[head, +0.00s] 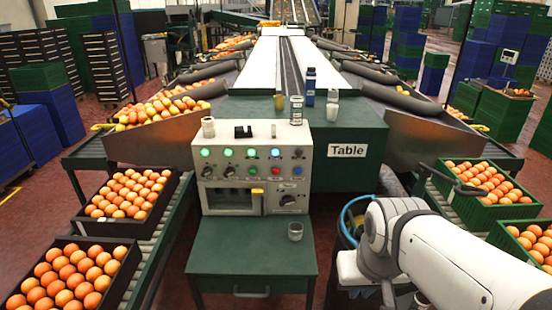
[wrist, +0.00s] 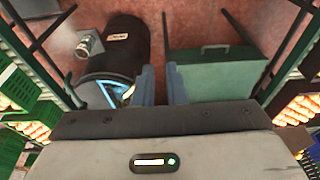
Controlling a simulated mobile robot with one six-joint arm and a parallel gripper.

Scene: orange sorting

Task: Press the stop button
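The lettering is too small to read, so I cannot tell which one is the stop button.
A green stand (head: 252,250) with a grey cup (head: 295,231) is below the panel. Bottles and a cup stand on the green table (head: 345,130) behind. Orange crates (head: 130,240) on conveyors flank both sides.

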